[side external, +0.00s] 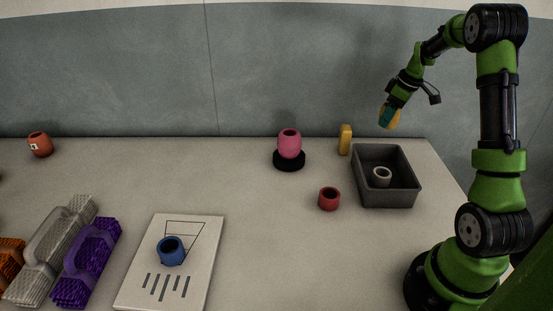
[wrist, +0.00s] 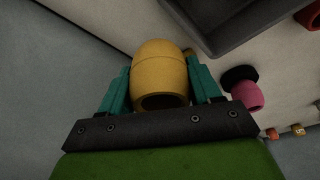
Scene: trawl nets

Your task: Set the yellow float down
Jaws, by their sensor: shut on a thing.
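My gripper (side external: 388,118) is raised at the back right, above and beyond the grey tray. It is shut on the yellow float (wrist: 160,72), a barrel shape with an open end. In the wrist view the float sits between the two teal fingers of my gripper (wrist: 160,88). In the side view the float (side external: 394,121) is partly hidden by a teal finger. It is held in the air, clear of the table.
A grey tray (side external: 413,192) holds a pale ring-shaped piece (side external: 382,177). A blue float (side external: 171,250) is on a marked board (side external: 200,234). The table's middle is clear.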

